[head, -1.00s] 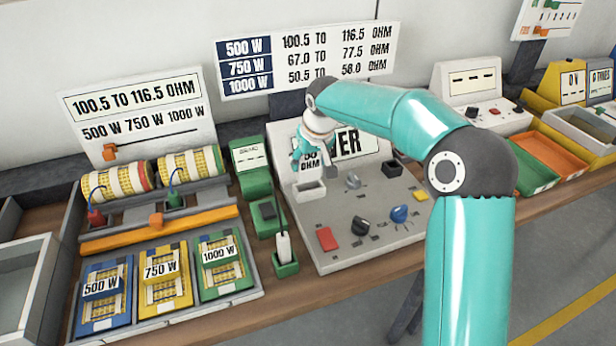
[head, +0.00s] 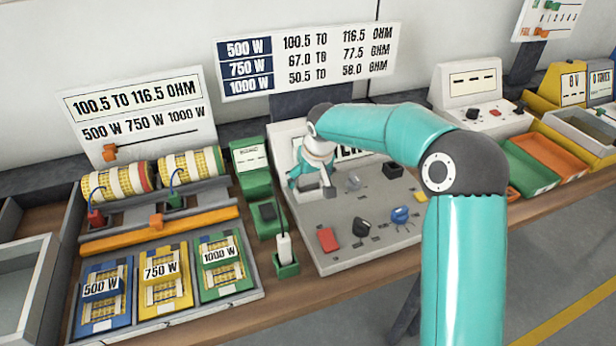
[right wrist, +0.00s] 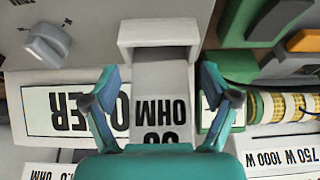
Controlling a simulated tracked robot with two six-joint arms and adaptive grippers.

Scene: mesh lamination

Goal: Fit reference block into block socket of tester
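The tester (head: 372,215) is a light grey sloped console with a sign, knobs and buttons. The block socket (right wrist: 158,32), a white open box, sits at its upper left; it is mostly behind my gripper in the head view. My right gripper (head: 310,185) is down at the socket. The reference block (right wrist: 163,108), pale with an upside-down "OHM" label, is between its fingers in the right wrist view. Its far end meets the socket's edge there; how deep it sits I cannot tell. My left gripper is out of view.
A green meter (head: 251,165) and a green probe holder (head: 286,265) stand just left of the tester. A red button (head: 327,239) and a blue knob (head: 400,215) are on its front. Wire-wound coils (head: 117,181) lie farther left. Orange and green trays are at the right.

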